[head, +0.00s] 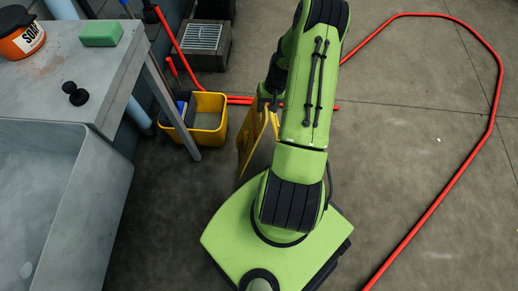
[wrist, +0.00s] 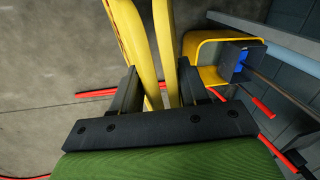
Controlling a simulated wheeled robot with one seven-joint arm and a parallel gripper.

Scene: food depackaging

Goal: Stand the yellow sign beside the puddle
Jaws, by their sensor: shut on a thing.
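The yellow sign (head: 257,138) shows in the head view just left of my green arm, which hides part of it. It looks upright; I cannot tell whether its lower edge touches the floor. In the wrist view my gripper (wrist: 160,88) is shut on the sign (wrist: 131,38), with a dark finger on either side of its two yellow panels. The panels lie close together at the jaws. My gripper is mostly hidden behind the arm in the head view. I cannot make out a clear puddle edge in either view.
A yellow mop bucket (head: 209,112) stands left of the sign, beside a metal sink table (head: 130,72) with soap (head: 22,34) and a green sponge (head: 100,33). A red hose (head: 440,200) loops over the floor at right. Floor inside the loop is mostly clear.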

